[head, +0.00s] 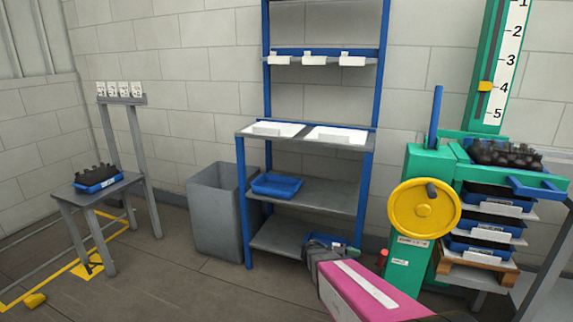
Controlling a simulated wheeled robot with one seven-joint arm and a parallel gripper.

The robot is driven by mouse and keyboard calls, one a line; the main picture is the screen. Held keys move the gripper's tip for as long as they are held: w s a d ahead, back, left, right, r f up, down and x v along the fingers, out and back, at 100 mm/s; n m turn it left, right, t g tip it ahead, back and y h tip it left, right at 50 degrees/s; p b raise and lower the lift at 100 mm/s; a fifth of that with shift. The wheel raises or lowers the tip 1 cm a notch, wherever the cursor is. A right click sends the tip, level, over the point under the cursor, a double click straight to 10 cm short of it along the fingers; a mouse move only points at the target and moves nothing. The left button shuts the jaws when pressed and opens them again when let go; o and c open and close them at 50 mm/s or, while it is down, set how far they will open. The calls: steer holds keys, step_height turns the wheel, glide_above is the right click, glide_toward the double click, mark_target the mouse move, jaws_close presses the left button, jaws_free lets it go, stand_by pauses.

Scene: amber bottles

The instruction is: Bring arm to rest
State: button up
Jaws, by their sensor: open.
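My arm reaches up from the bottom of the head view as a pink link with a white stripe. My gripper (322,243) is the dark grey end of it, in front of the lower part of the blue shelf rack (241,200). It is open, and I see nothing held in it. Its fingertips are small and hard to make out. A blue item on the low shelf is partly hidden behind it.
A blue tray (276,185) lies on the rack's middle shelf, beside a grey bin (210,220). Dark bottles stand in a tray (98,186) on the left table. A green machine (410,265) with a yellow wheel (424,208) stands close right of my arm.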

steer(key=s+a+f+n+t+y, duration=0.15)
steer(key=s+n+y, duration=0.25)
steer(key=n+y, duration=0.7)
steer(key=a+r+n+t+y, duration=0.2)
steer(key=a+n+y, duration=0.4)
steer(key=n, duration=0.7)
steer(key=a+t, duration=0.1)
steer(key=a, duration=0.1)
steer(key=shift+s+a+r+t, duration=0.15)
steer(key=shift+s+a+t, duration=0.1)
steer(key=shift+a+t, duration=0.1)
